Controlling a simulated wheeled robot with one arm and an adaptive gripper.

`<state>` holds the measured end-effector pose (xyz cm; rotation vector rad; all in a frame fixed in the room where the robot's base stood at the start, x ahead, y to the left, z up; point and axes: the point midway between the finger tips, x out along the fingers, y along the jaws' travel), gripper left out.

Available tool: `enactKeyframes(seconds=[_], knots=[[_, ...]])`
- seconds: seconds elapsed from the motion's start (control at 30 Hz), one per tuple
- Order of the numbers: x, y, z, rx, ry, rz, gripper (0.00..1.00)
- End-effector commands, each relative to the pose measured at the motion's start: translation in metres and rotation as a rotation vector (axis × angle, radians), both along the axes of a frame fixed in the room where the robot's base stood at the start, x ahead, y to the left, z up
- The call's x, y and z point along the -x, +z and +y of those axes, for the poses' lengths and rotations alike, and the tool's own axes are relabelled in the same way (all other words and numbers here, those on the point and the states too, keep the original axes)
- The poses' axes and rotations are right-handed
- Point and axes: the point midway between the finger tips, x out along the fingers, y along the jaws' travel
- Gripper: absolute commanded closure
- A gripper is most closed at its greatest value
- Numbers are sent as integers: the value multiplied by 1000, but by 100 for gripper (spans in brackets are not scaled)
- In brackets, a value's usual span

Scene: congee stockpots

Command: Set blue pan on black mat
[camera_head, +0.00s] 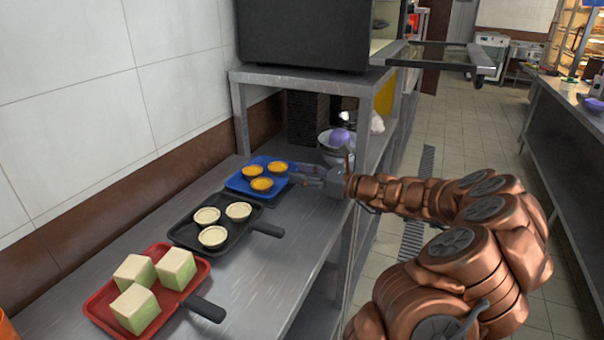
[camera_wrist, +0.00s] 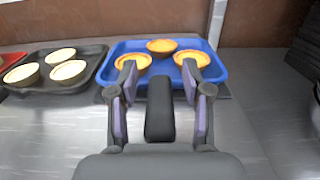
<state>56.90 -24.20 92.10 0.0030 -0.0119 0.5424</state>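The blue pan (camera_head: 236,182) holds three orange-filled tarts and lies on the steel counter's far part. It also shows in the wrist view (camera_wrist: 222,72). A thin dark edge, seemingly the black mat (camera_wrist: 225,93), shows under the pan's near side; the pan covers the rest. The pan's black handle (camera_wrist: 160,108) points toward my gripper. My gripper (camera_wrist: 159,78) is open, with one finger on each side of the handle and visible gaps between. Its fingertips reach over the pan's near edge. In the head view, my gripper (camera_head: 299,172) hides the handle.
A black pan (camera_head: 184,236) with three pale tarts sits beside the blue pan. A red pan (camera_head: 96,307) with three pale green blocks is nearer. A shelf post (camera_head: 361,133) and a bowl with a purple item (camera_head: 338,140) stand beyond my gripper.

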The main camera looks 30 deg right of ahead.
Motion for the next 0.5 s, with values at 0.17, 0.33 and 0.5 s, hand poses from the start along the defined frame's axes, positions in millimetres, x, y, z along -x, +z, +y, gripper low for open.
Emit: enactKeyframes(seconds=[0.17,0.33,0.5], knots=[[0,0,0,0,0,0,51],[6,0,-4,0,-2,0,51],[24,0,-16,0,-5,1,51]])
